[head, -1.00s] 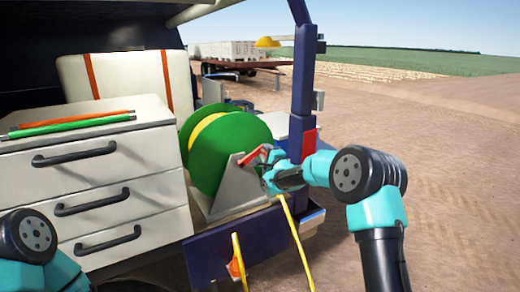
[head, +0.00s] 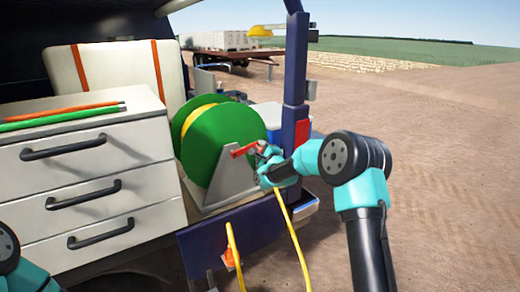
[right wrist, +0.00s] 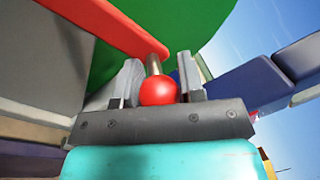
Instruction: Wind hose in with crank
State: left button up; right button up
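The green hose reel (head: 225,140) stands on a grey bracket (head: 232,178) at the back of the vehicle. Yellow hose (head: 188,122) shows wound between its discs. A yellow length of hose (head: 292,240) hangs down past the bumper. The red crank (head: 243,151) sticks out to the right from the reel's hub. My right gripper (head: 263,155) is at the crank's outer end. My left gripper is out of view; only part of that arm shows.
A white drawer cabinet (head: 90,185) stands left of the reel, with orange and green rods (head: 62,117) on top. A dark blue post (head: 297,85) rises close behind my right gripper. Open dirt ground (head: 440,180) lies to the right.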

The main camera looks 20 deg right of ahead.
jog(key=shift+o, duration=0.7)
jog(key=shift+s, duration=0.1)
jog(key=s+d+f, duration=0.2)
jog(key=s, duration=1.5)
jog(key=shift+f, duration=0.25)
jog(key=shift+o, duration=1.3)
jog(key=shift+d, duration=0.1)
jog(key=n, duration=0.8)
jog(key=s+d+r+n+g+y, duration=0.1)
jog(key=n, duration=0.7)
jog(key=d+r+n+g+y, duration=0.1)
jog(key=n, duration=0.7)
jog(key=shift+s+d+r, duration=0.1)
jog(key=shift+s+r, duration=0.05)
